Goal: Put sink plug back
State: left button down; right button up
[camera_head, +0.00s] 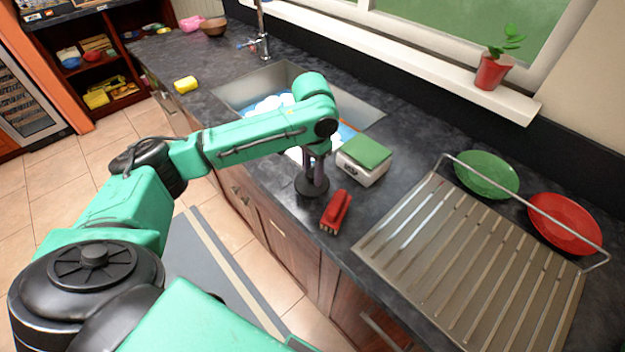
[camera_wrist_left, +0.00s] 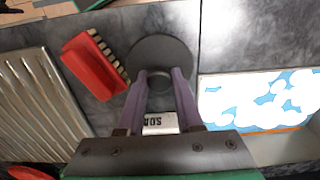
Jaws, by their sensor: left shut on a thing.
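The sink plug (camera_head: 311,188) is a dark round disc over the counter's front edge, beside the sink. It also shows in the wrist view (camera_wrist_left: 160,52) as a disc with a central knob. My left gripper (camera_head: 317,170) points down and is shut on the knob, its purple fingers (camera_wrist_left: 163,78) on either side. I cannot tell whether the disc touches the counter. The sink (camera_head: 236,92) holds blue water with white foam, and my arm hides part of it. It lies to the right in the wrist view (camera_wrist_left: 258,98). The drain is not visible. My right gripper is not in view.
A red brush (camera_head: 336,211) lies close beside the plug. A white box with a green sponge-like top (camera_head: 364,158) stands near the gripper. A metal dish rack (camera_head: 470,265), a green plate (camera_head: 487,174) and a red plate (camera_head: 565,222) are to the right. The faucet (camera_head: 262,35) stands behind the sink.

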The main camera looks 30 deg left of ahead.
aim_at(312, 181)
pick_arm(q)
jog(key=f, duration=0.3)
jog(key=shift+w+a+f, duration=0.15)
jog(key=shift+a+f, duration=0.1)
jog(key=shift+f, duration=0.15)
jog(key=shift+d, duration=0.1)
jog(key=c, duration=0.6)
grip_release()
notch_tip(312, 181, up, 12)
jog(key=shift+f+b, duration=0.1)
jog(key=shift+b, duration=0.8)
jog(key=shift+r, duration=0.25)
jog(key=shift+f, duration=0.1)
